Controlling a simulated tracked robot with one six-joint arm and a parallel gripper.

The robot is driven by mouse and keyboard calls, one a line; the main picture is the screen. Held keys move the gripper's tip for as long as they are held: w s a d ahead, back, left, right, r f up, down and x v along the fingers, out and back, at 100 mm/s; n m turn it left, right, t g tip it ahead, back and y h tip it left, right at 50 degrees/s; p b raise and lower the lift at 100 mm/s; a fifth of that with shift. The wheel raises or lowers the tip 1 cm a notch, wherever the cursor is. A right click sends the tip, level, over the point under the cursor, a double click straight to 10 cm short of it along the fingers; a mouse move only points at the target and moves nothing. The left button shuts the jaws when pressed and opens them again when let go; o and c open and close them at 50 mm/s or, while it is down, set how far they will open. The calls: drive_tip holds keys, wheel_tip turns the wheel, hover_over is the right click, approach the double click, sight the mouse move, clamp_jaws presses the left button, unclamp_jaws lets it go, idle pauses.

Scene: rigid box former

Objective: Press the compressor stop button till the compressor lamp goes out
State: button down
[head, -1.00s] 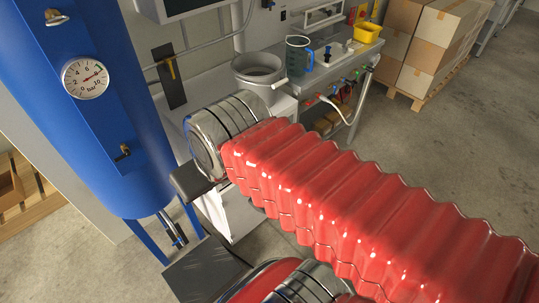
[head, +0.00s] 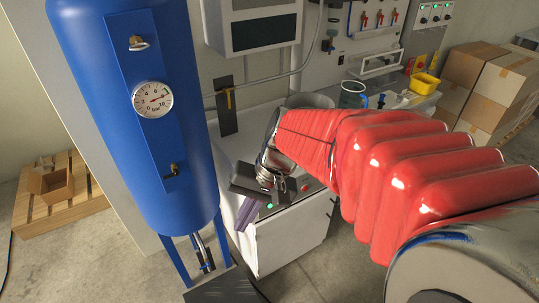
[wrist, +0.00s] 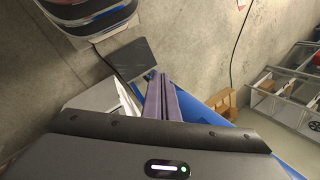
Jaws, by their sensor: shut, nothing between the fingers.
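A white cabinet (head: 290,238) stands right of the blue tank in the head view. A narrow panel along its top front edge carries a red button (head: 305,188). A small green lit lamp (head: 270,205) shows left of the button, close beside my gripper. I cannot read any labels there. My gripper (head: 241,226) is shut and empty, its purple-grey fingers pointing down and left at the cabinet's left front. The fingers are left of the red button and apart from it. The wrist view shows the closed fingers (wrist: 164,78); neither button nor lamp can be made out there.
The blue tank (head: 135,60) with its gauge (head: 153,99) stands close left of my gripper. A pallet (head: 62,210) lies far left.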

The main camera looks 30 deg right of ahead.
sight(306, 189)
drive_tip(key=w+d+f+m+t+y, duration=0.4)
drive_tip(key=w+d+f+m, duration=0.25)
drive_tip(key=d+m, duration=0.2)
drive_tip(key=w+d+f+m+t+y, duration=0.3)
drive_tip(key=w+d+f+m+t, duration=0.3)
drive_tip(key=d+f, duration=0.25)
drive_tip(key=s+d+f+m+t+h, duration=0.3)
drive_tip(key=d+f+m+h, duration=0.2)
drive_tip(key=d+f+m, duration=0.2)
drive_tip(key=s+d+f+m+t+h, duration=0.3)
drive_tip(key=d+f+m+h, duration=0.3)
drive_tip(key=d+f, duration=0.5)
drive_tip(key=s+d+m, duration=0.1)
drive_tip(key=d+m, duration=0.1)
drive_tip(key=shift+d+t, duration=0.3)
drive_tip(key=shift+d, duration=0.1)
drive_tip(key=shift+f, duration=0.1)
drive_tip(key=w, duration=1.3)
drive_tip(key=shift+w+a, duration=0.1)
drive_tip(key=shift+a, duration=0.15)
drive_tip(key=shift+w, duration=0.4)
